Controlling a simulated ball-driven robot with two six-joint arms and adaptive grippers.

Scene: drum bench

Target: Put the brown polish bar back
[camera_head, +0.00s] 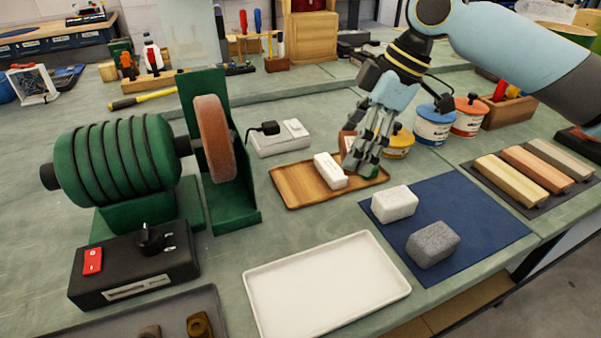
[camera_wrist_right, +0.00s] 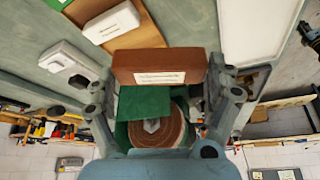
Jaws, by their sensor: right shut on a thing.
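The brown polish bar (camera_wrist_right: 158,67) with a white label is between my right gripper's fingers in the right wrist view. In the head view only a small part of the bar (camera_head: 346,143) shows beside the fingers. My right gripper (camera_head: 362,158) is shut on it, above the right part of the wooden tray (camera_head: 290,185). A white bar (camera_head: 330,170) lies on this tray, left of the gripper. A bit of green shows by the fingertips, mostly hidden. The height of the brown bar over the tray is hard to tell. My left gripper is not in view.
The green polishing machine (camera_head: 120,158) with its buff wheel (camera_head: 216,138) stands left. A blue mat (camera_head: 465,215) with a white block and a grey block lies right. An empty white tray (camera_head: 325,285) is in front. Jars (camera_head: 432,128) stand behind the gripper.

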